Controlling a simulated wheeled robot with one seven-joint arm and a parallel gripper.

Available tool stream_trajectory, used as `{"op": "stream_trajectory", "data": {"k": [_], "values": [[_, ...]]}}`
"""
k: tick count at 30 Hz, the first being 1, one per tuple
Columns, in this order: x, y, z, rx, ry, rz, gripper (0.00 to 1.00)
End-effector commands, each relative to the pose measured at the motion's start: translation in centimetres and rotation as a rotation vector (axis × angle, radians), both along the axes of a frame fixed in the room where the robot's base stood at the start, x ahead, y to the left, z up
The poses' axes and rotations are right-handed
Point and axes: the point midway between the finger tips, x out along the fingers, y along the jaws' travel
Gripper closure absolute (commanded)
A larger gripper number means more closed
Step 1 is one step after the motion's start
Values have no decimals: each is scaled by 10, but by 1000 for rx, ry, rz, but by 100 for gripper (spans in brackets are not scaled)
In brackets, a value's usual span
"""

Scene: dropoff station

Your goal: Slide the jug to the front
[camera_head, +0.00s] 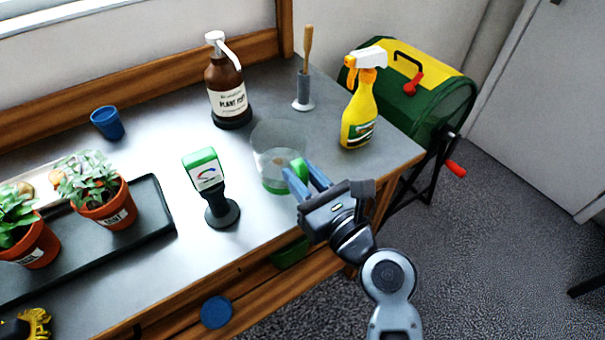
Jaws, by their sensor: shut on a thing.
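The jug (268,148) is a clear vessel with a green base and a green handle. It stands upright on the grey bench top (255,222), in the middle right of the head view. My gripper (297,172) reaches in from the lower right and is shut on the jug's green handle, on the jug's right side. The fingers partly hide the handle.
A green-topped stamp (207,176) stands left of the jug. Behind are a brown pump bottle (226,90), a wooden-handled tool in a grey holder (303,92) and a yellow spray bottle (361,108). A tray (160,205) with potted plants is at left. A green and yellow tumbler (425,95) stands beyond the bench.

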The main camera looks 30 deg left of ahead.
Motion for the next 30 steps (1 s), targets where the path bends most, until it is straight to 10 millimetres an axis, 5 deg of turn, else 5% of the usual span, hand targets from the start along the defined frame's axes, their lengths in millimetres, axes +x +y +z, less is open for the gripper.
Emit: {"op": "stream_trajectory", "data": {"k": [2,3,11,30], "values": [[0,0,-1,-1,0,0,100],[0,0,-1,-1,0,0,68],[0,0,0,0,0,0,43],[4,0,1,1,1,1,42]]}}
